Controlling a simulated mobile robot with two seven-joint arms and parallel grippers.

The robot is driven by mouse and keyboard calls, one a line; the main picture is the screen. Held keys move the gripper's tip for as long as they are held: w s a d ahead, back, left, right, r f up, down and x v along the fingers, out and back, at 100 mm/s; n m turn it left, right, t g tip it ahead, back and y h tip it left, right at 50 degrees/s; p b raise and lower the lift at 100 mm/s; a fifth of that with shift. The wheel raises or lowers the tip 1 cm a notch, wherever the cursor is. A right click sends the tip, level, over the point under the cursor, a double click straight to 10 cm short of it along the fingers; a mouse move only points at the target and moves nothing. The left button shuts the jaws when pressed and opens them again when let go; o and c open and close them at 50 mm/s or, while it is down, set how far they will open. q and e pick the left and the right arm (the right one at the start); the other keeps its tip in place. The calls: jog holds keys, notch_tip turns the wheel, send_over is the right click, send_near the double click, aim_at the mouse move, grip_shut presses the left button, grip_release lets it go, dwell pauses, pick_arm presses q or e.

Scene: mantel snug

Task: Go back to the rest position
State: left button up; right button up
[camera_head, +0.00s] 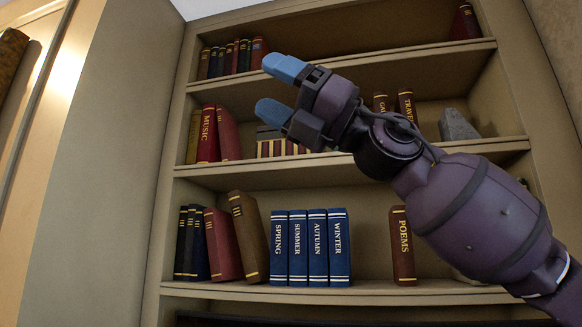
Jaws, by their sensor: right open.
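My right gripper (277,90) is raised in front of the bookshelf (365,170), level with its middle and upper shelves. Its two blue-tipped fingers point left and stand apart, with nothing between them. My right arm comes in from the lower right and hides part of the shelves. My left gripper is not in the picture.
Blue books marked Spring, Summer, Autumn and Winter (339,247) stand upright on the lower shelf. A brown Poems book (402,245) stands to their right. A red Music book (208,134) and a grey wedge-shaped object (457,125) are on the middle shelf.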

jog(key=w+d+f+m+t+h, duration=0.2)
jog(key=w+d+f+m+t, duration=0.3)
jog(key=w+f+m+t, duration=0.65)
jog(key=w+d+f+m+t+h, duration=0.2)
jog(key=w+d+f+m+t, duration=0.35)
jog(key=f+m, duration=0.85)
jog(key=w+d+f+m+t+h, duration=0.15)
jog(key=f+m+h, duration=0.25)
jog(key=f, duration=0.4)
jog(key=d+f+m+t+h, duration=0.1)
jog(key=d+f+m+h, duration=0.3)
jog(key=f, duration=0.5)
jog(key=w+d+f+m+t+h, duration=0.1)
jog(key=f+m+t+h, duration=0.1)
jog(key=f+m+h, duration=0.45)
jog(key=s+d+f+m+g+h, duration=0.1)
jog(key=s+d+f+m+g, duration=0.25)
jog(key=f, duration=0.85)
jog(key=s+d+f+m+h, duration=0.15)
jog(key=s+d+f, duration=0.35)
jog(key=f, duration=0.8)
jog(key=s+d+f+m+g+h, duration=0.1)
jog(key=s+d+f+m+g, duration=0.1)
jog(key=s+f, duration=0.8)
jog(key=s+d+f+m+g+h, duration=0.2)
jog(key=s+f+g, duration=0.1)
jog(key=s+f, duration=0.7)
jog(key=s, duration=0.3)
jog(key=shift+s+d, duration=0.15)
jog(key=shift+s, duration=0.05)
